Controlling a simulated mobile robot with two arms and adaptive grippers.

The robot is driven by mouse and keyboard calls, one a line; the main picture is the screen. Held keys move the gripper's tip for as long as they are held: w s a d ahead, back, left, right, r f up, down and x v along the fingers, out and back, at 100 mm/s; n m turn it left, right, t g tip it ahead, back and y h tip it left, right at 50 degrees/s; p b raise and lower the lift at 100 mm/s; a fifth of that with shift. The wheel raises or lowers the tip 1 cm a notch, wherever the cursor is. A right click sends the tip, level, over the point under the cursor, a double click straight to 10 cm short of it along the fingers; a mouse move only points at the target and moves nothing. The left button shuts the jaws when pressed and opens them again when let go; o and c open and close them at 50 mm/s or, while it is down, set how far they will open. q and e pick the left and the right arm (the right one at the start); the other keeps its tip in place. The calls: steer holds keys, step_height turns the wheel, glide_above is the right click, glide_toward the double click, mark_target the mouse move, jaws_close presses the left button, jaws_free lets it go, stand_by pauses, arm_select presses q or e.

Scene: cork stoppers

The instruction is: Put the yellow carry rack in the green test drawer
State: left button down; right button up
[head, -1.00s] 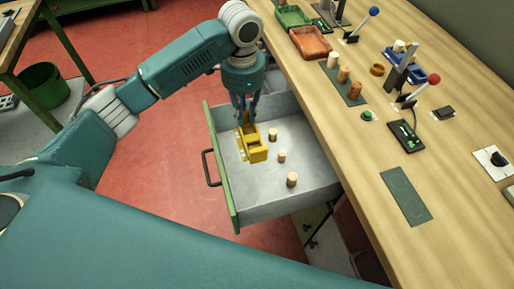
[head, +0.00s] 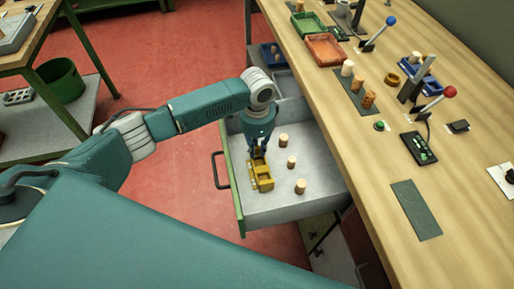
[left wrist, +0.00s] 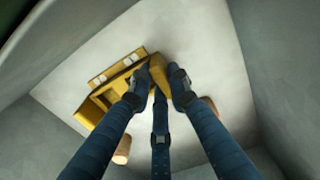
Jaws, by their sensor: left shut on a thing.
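The yellow carry rack (head: 261,180) is inside the open drawer with the green front (head: 231,180), near that front panel. My left gripper (head: 258,154) reaches down into the drawer and is shut on the rack. In the left wrist view the fingertips (left wrist: 160,78) close on the rack's yellow handle, and the rack's body (left wrist: 100,98) extends to the left. The rack is at or just above the drawer floor; I cannot tell if it touches. My right gripper is not in view.
Three corks, such as the nearest one (head: 300,187), stand in the drawer right of the rack. The wooden bench (head: 350,140) lies to the right, with trays, levers and a cork strip on it.

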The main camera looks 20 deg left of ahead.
arm_select(q)
steer(key=c, duration=1.6)
jaws_free()
steer(key=shift+c, duration=0.2)
steer(key=shift+r, duration=0.1)
step_height(320, 180, up, 12)
steer(key=shift+r, duration=0.1)
